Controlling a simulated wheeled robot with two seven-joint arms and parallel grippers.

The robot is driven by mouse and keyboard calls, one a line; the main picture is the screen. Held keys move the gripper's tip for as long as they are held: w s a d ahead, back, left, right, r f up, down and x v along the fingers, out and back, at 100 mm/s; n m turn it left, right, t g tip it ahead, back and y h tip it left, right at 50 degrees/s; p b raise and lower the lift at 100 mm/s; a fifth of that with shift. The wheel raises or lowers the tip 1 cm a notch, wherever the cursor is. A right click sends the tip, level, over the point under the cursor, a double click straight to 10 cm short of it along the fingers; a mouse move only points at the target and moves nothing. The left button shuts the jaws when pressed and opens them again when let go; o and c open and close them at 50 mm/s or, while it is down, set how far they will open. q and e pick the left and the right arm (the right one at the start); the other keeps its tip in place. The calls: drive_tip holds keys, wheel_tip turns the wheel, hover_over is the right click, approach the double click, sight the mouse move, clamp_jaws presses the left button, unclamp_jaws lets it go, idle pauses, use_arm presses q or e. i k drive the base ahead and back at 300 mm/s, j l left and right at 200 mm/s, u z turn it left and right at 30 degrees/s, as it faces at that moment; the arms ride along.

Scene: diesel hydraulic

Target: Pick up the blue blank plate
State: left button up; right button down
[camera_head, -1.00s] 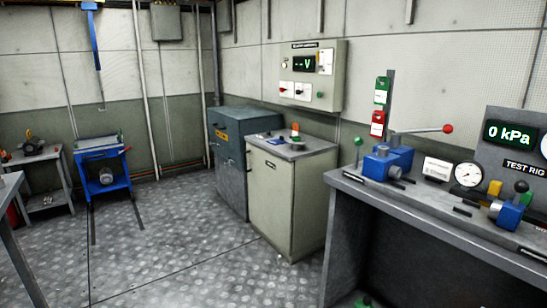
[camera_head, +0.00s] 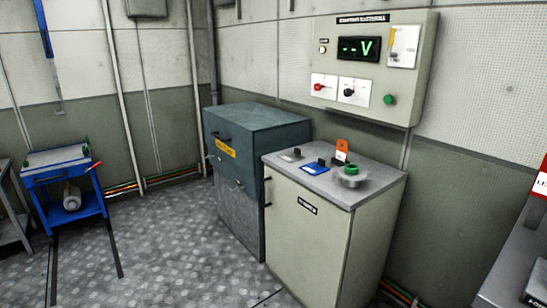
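Neither of my grippers shows in the head view.
A dark blue-grey chest (camera_head: 260,119) stands left of the cabinet. A control panel with a "--V" display (camera_head: 359,48) hangs on the wall above. A blue cart (camera_head: 64,184) stands at the left, and a bench edge (camera_head: 516,262) is at lower right. The floor between is clear.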

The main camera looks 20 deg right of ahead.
sight(313, 169)
drive_tip(key=i+z, duration=0.2)
drive_tip(key=i, duration=0.3)
drive_tip(key=i+j+z, duration=0.2)
drive_tip(key=i, duration=0.25)
drive_tip(key=i+j+z, duration=0.2)
drive_tip(key=i, duration=0.3)
